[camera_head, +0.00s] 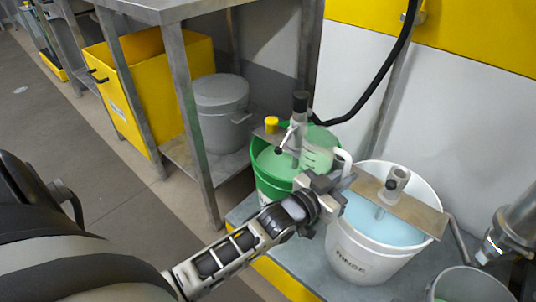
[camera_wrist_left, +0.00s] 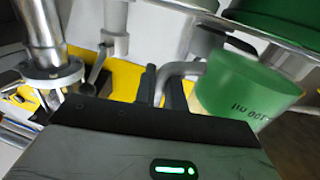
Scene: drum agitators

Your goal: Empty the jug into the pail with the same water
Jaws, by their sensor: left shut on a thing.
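The clear jug (camera_head: 318,150) with green water in it is at the rear right rim of the green pail (camera_head: 268,187). My left gripper (camera_head: 338,182) is shut on the jug's pale handle (camera_head: 345,160), between the two pails. In the left wrist view the jug (camera_wrist_left: 245,88) looks green with dark markings, and the gripper fingers (camera_wrist_left: 163,88) are around its handle (camera_wrist_left: 180,70). The green pail holds green water (camera_head: 278,163). The white pail (camera_head: 355,250), marked RINSE, holds blue water (camera_head: 380,222). My right gripper is not in view.
An agitator with a black top (camera_head: 300,103) stands over the green pail. A plate with a grey hub (camera_head: 397,180) spans the white pail. A grey bucket (camera_head: 468,285) and metal pipework (camera_head: 515,230) are at the right. A steel table (camera_head: 180,60) stands at the left.

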